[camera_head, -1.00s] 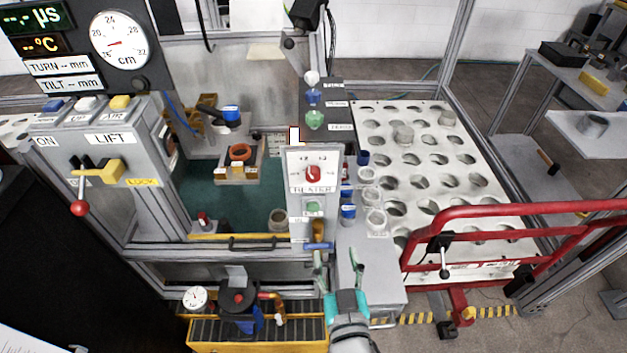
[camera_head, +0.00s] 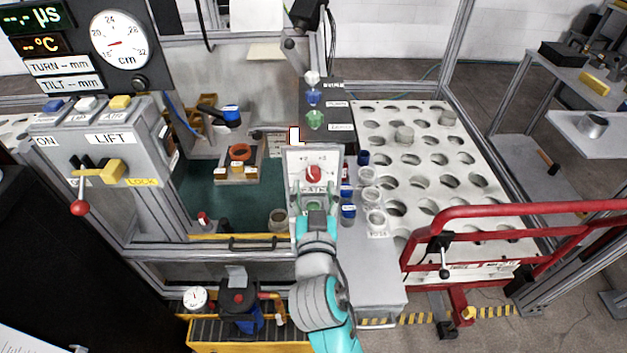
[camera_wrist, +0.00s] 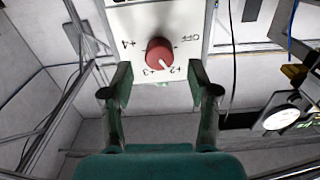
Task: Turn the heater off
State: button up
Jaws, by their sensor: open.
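The red rotary knob (camera_head: 313,174) sits on a white panel (camera_head: 299,158) on a grey post. In the wrist view the knob (camera_wrist: 160,53) is ringed by upside-down markings, including +4, +3, +2 and OFF. Its white pointer line points down in that view, near the +2 mark and away from OFF. My gripper (camera_head: 314,196) is in front of the panel, just below the knob. In the wrist view my gripper (camera_wrist: 159,85) is open and empty, one finger on each side below the knob, apart from it. My gripper hides most of the lower panel.
Several jars (camera_head: 369,197) stand right of the post, near the perforated white table (camera_head: 470,210). A red rail (camera_head: 530,211) crosses the right side. The lift box (camera_head: 108,150) with its red-knobbed lever stands left. A yellow cart (camera_head: 250,348) is below.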

aim_at(313, 174)
jog(key=shift+w, duration=1.45)
grip_shut()
jog(key=n, duration=0.6)
jog(key=shift+n, duration=0.3)
jog(key=n, duration=0.5)
jog(key=shift+a+f, duration=0.1)
jog(key=shift+n, duration=0.3)
